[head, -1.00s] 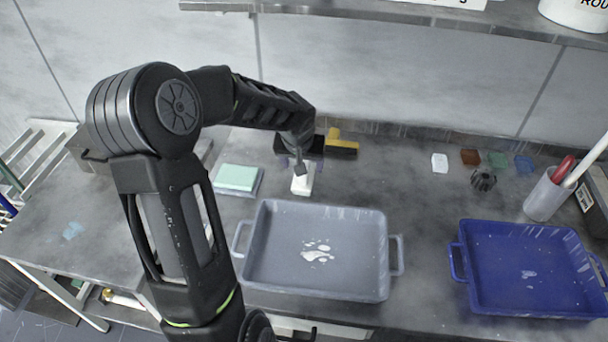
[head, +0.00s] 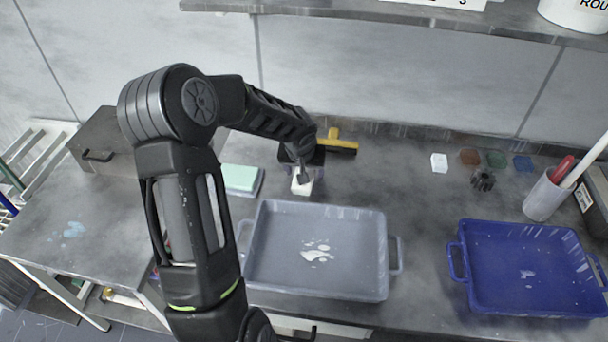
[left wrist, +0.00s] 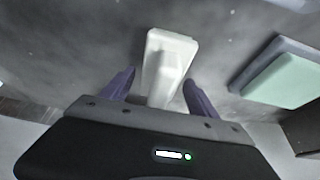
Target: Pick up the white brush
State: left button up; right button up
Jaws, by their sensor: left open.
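The white brush (head: 303,183) lies on the grey worktop behind the grey tray, partly hidden by my left gripper (head: 302,172) in the head view. In the left wrist view the white brush (left wrist: 168,62) lies between and beyond the two open fingers of my left gripper (left wrist: 158,88). There is a gap visible between the fingers and the brush sides near the fingertips. My left gripper is open and holds nothing. My right gripper is not in view.
A grey tray (head: 262,287) stands just in front of the brush, and a blue tray (head: 462,300) at the right. A mint-green block (head: 240,177) sits left of the brush. A yellow-handled tool (head: 338,143) lies behind. A grey cup (head: 545,196) stands far right.

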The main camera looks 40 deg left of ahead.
pick_arm(q)
jog(key=shift+c, duration=0.2)
grip_shut()
dwell(0.6)
